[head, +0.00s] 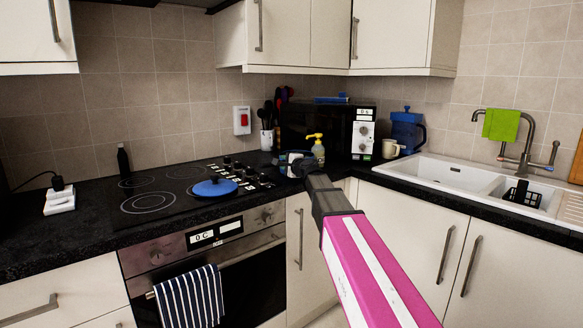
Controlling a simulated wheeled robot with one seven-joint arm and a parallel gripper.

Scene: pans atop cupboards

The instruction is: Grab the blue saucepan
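A blue saucepan (214,188) sits on the black hob, at its front right ring. It looks low and round, with a small dark spot on top; I cannot make out a handle for sure. My magenta and white arm reaches in from the lower right. My gripper (292,162) is at its far end, over the counter corner to the right of the hob. It is apart from the saucepan in the picture.
A dark bottle (123,160) stands behind the hob. The left counter (90,225) is mostly clear.

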